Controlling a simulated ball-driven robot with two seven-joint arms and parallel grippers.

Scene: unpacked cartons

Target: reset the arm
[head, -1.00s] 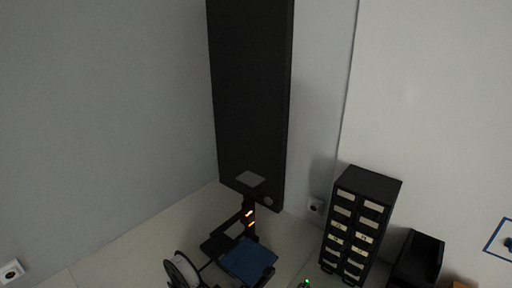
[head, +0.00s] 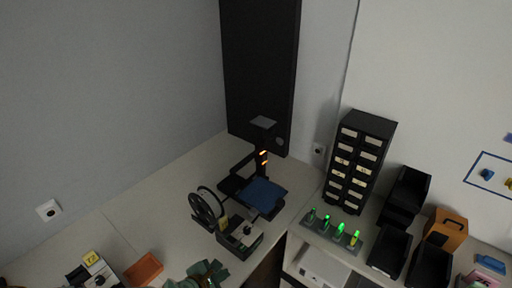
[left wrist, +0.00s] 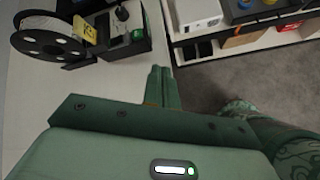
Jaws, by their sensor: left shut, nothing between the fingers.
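My left gripper (head: 205,272) shows at the bottom edge of the head view as a green shape. In the left wrist view its two green fingers (left wrist: 160,76) are together, with nothing between them. The fingers point away from the camera, over the edge between the pale worktop and the grey floor. Most of my left arm is out of the head view. My right gripper is in neither view.
A 3D printer with a blue bed (head: 263,193) and a spool (head: 206,207) stand on the corner worktop. A drawer cabinet (head: 357,163), green-lit chargers (head: 335,228), black bins (head: 389,250) and an orange case (head: 446,230) stand right. An orange tray (head: 143,270) lies lower left.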

